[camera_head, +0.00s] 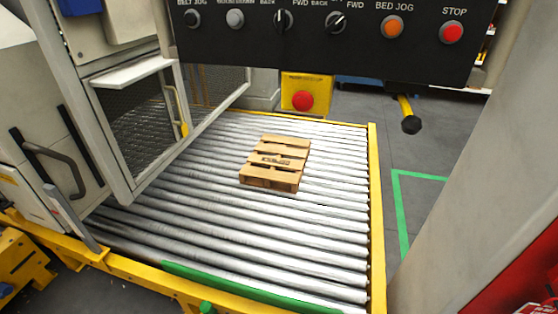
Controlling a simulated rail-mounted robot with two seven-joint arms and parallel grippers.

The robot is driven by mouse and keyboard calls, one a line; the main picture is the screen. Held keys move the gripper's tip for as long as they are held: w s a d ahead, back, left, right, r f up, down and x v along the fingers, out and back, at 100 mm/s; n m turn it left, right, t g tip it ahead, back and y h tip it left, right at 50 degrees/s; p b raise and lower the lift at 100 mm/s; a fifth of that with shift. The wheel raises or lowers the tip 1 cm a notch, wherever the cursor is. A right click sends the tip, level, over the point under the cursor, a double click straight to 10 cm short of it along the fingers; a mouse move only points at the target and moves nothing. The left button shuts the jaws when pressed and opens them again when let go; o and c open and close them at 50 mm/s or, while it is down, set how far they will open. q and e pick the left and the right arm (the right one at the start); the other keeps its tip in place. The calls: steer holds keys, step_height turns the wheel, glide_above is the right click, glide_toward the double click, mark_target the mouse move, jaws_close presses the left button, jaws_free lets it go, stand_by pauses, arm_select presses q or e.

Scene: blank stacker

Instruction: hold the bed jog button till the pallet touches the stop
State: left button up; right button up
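The orange BED JOG button (393,27) sits on the black control panel (330,52) at the top of the head view. Nothing touches it. The small wooden pallet (275,162) lies flat on the roller bed (215,240), near its middle and towards the right side. Bare rollers show all around the pallet, and it touches no edge of the bed. A green bar (240,288) runs along the near edge and a yellow rail (377,220) along the right edge. I cannot tell which part is the stop. Neither of my grippers is in view.
A red STOP button (452,32) is right of BED JOG; knobs and other buttons are to its left. A red button on a yellow box (303,101) stands behind the bed. A mesh-sided cabinet (135,120) borders the left.

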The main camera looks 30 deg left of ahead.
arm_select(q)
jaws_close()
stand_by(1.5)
